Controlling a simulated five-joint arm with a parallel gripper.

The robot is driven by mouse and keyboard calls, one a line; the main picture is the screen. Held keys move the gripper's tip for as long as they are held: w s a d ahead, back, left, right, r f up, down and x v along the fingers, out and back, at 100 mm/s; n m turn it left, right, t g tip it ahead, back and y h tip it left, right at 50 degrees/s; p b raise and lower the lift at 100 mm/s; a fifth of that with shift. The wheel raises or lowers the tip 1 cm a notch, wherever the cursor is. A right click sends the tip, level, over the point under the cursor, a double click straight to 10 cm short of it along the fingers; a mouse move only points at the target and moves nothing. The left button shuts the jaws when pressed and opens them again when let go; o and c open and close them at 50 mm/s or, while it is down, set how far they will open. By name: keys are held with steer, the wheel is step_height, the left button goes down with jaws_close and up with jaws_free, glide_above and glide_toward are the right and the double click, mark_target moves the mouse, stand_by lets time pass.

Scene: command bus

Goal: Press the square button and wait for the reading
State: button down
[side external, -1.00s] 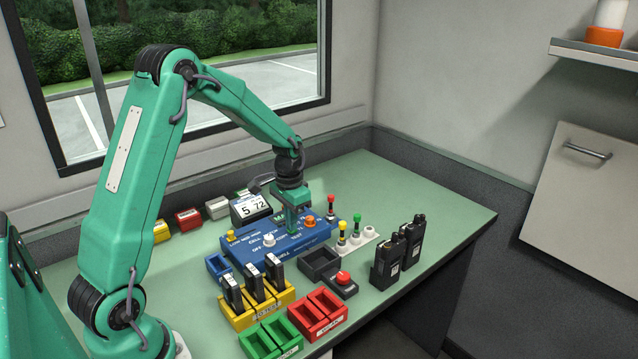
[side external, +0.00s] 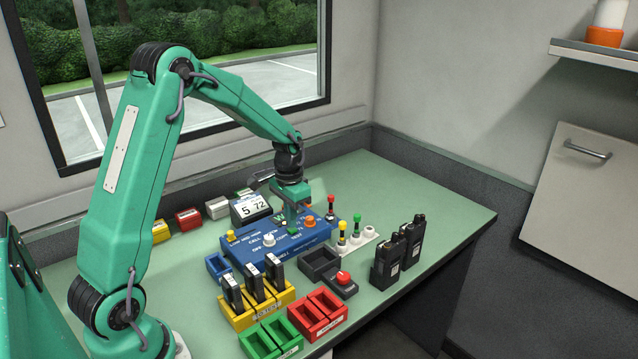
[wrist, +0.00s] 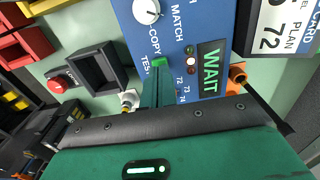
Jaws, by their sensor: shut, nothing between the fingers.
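The blue tester box (side external: 262,254) sits on the green bench. Its small green square button (side external: 292,232) lies beside the TEST lettering and also shows in the wrist view (wrist: 160,62). My gripper (side external: 291,224) is shut and empty, its fingertips pointing down just above and behind the button. In the wrist view the closed fingers (wrist: 157,84) partly cover the lettering by the button. Whether the tips touch the button is hard to tell. A green display (wrist: 209,68) on the box reads WAIT. Beside it, the middle indicator light (wrist: 191,61) looks pale and bright.
A plan card (side external: 251,206) showing 5 and 72 stands behind. Yellow (side external: 245,319), red (side external: 322,324) and green trays, a red push button (side external: 343,278) and black radios (side external: 388,262) stand in front.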

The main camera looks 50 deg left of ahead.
mark_target(292, 230)
step_height(292, 230, up, 12)
steer(key=shift+w, duration=0.15)
stand_by(0.3)
stand_by(0.6)
steer(key=s+d+r+t, duration=0.3)
steer(key=s+d+r, duration=0.4)
steer(key=s+d, duration=0.2)
steer(key=s+d+f+t, duration=0.1)
steer(key=s+d, duration=0.4)
steer(key=s, duration=0.6)
steer(key=shift+s+d+t, duration=0.3)
steer(key=shift+d+t, duration=0.1)
steer(key=shift+t, duration=0.4)
stand_by(1.2)
